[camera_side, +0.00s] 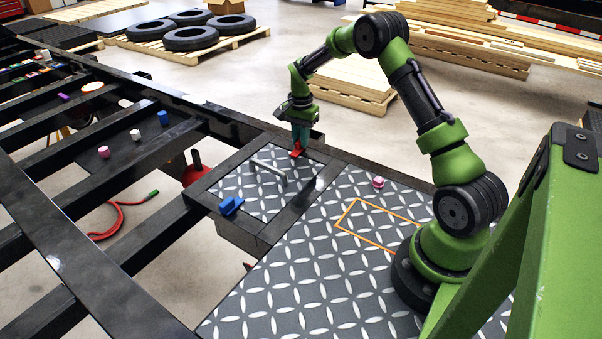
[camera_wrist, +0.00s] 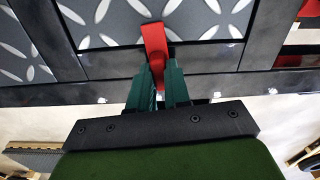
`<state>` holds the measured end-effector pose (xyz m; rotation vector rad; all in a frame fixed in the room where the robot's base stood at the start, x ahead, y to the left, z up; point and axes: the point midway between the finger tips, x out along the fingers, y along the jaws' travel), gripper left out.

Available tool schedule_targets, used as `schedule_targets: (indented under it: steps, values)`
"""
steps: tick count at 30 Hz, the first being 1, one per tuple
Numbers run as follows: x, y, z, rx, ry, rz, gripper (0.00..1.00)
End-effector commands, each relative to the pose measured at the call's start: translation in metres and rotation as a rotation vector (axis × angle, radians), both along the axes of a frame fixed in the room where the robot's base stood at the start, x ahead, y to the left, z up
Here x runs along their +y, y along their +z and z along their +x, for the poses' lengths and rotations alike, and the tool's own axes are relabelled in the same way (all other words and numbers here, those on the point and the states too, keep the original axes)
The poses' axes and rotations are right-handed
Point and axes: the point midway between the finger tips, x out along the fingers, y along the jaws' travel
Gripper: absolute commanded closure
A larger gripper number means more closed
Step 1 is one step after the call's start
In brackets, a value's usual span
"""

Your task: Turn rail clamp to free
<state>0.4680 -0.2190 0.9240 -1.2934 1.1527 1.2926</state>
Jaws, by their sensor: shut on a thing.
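A red clamp (camera_side: 296,152) sits at the far edge of a square diamond-plate hatch (camera_side: 240,190) set in the black frame. It also shows in the wrist view (camera_wrist: 154,45), lying across the dark rail from the plate's edge. My gripper (camera_side: 299,140) comes down from above onto the clamp. In the wrist view my gripper (camera_wrist: 158,76) has its two teal fingers shut on the near end of the red clamp. The fingers hide part of that end. The side view is too small to show the clamp's exact angle.
The hatch carries a grey handle (camera_side: 270,171), and a blue clamp (camera_side: 230,205) sits at its near left edge. A pink piece (camera_side: 378,182) stands on the diamond-plate deck (camera_side: 300,270) near an orange outline. Open gaps lie between the frame's black beams at left.

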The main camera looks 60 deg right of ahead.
Motion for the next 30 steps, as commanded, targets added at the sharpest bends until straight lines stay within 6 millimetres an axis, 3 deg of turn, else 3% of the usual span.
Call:
schedule_targets:
  steps: [30]
  values:
    - [0.0007,0.0009,-0.0004,0.0,0.933,0.002,1.0]
